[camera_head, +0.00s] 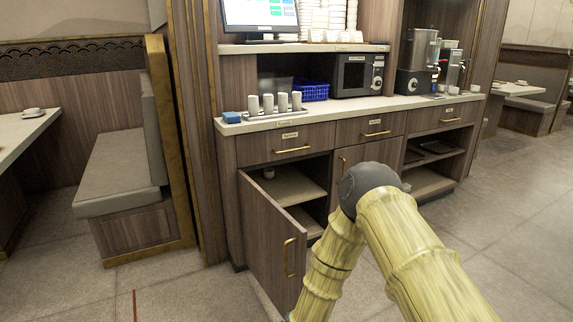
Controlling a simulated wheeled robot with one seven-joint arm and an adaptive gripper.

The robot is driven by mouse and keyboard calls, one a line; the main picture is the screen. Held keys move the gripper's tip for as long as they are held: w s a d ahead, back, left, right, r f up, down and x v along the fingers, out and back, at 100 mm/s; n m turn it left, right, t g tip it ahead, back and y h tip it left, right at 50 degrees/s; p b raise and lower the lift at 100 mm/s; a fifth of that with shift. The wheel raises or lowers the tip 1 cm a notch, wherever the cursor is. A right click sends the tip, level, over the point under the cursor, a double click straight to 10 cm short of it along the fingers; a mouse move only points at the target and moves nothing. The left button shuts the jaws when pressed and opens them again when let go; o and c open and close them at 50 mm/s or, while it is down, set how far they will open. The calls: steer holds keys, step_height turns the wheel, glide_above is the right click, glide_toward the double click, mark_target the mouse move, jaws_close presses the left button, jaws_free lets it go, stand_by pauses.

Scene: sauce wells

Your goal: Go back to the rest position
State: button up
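My arm, yellow and bamboo-like with a dark grey elbow joint, rises from the bottom right, bends in front of the cabinet and runs down past the bottom edge. My gripper is out of the picture below, so its fingers and anything in them are hidden. The wooden service cabinet (262,150) stands ahead. Its lower left door (268,240) hangs open toward me, with a brass handle (290,257). My arm covers part of the lower cabinet front.
The counter (340,106) holds white cups (268,103) on a tray, a blue basket (313,91), a microwave (357,75) and a coffee machine (418,60). A bench (120,165) stands left. Floor (510,210) is clear at right.

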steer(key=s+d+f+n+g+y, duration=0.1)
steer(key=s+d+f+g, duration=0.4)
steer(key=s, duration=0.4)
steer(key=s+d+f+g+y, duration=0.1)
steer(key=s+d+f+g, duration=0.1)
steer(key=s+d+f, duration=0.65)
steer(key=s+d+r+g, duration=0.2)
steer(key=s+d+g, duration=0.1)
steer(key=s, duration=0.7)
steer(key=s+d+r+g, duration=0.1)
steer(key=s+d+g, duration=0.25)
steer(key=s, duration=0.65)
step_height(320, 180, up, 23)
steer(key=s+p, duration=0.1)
steer(key=p, duration=2.2)
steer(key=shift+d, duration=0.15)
